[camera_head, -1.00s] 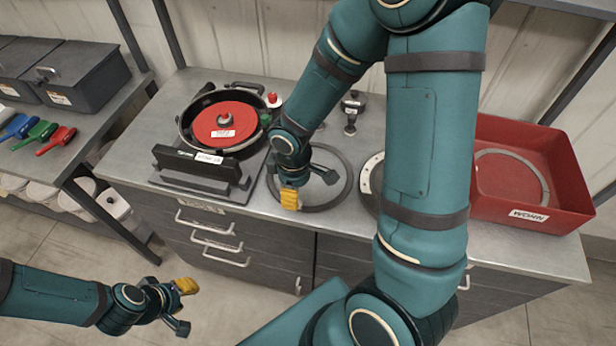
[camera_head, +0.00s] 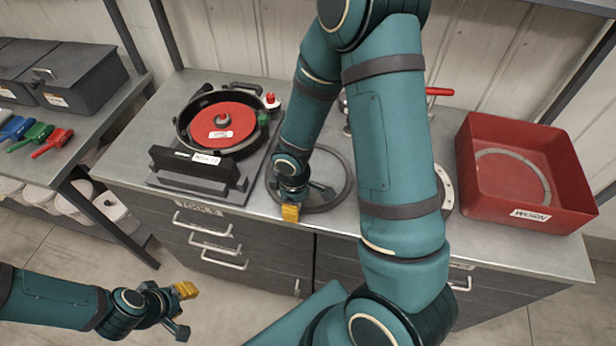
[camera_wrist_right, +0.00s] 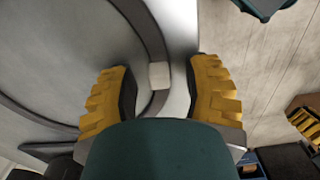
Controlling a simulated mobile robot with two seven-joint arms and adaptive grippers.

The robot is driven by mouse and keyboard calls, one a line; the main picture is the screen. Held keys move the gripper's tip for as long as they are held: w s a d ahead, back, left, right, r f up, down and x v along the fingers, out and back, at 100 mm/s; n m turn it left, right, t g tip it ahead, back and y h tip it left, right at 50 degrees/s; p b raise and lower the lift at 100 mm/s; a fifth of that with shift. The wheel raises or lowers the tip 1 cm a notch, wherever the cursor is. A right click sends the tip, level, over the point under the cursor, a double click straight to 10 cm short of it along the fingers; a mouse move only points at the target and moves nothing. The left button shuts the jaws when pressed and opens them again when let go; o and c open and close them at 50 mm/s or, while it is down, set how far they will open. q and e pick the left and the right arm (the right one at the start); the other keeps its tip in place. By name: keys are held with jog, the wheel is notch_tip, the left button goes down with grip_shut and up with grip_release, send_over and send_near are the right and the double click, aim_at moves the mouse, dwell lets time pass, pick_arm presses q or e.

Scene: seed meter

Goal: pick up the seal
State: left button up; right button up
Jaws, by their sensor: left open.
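The seal, a dark grey ring (camera_head: 349,183), lies flat on the bench, right of the black housing. My right gripper (camera_head: 303,200) is over its front left part. In the right wrist view, the ring's dark band (camera_wrist_right: 148,32) runs in between the two yellow fingers (camera_wrist_right: 160,100), with a small white block (camera_wrist_right: 159,75) on it. The fingers stand apart, open, and I see no grip on the ring. My palm hides what lies below. My left gripper (camera_head: 184,308) is open and empty, low over the floor in front of the cabinet.
The black housing with a red disc (camera_head: 222,120) stands on the left of the bench. A pale ring with holes (camera_head: 446,190) is partly hidden by my right arm. A red bin (camera_head: 555,200) labelled WORN holds a grey ring (camera_head: 520,155). A red handle (camera_head: 439,91) shows behind my arm.

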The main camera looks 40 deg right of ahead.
grip_shut()
jog(key=shift+r, duration=0.15)
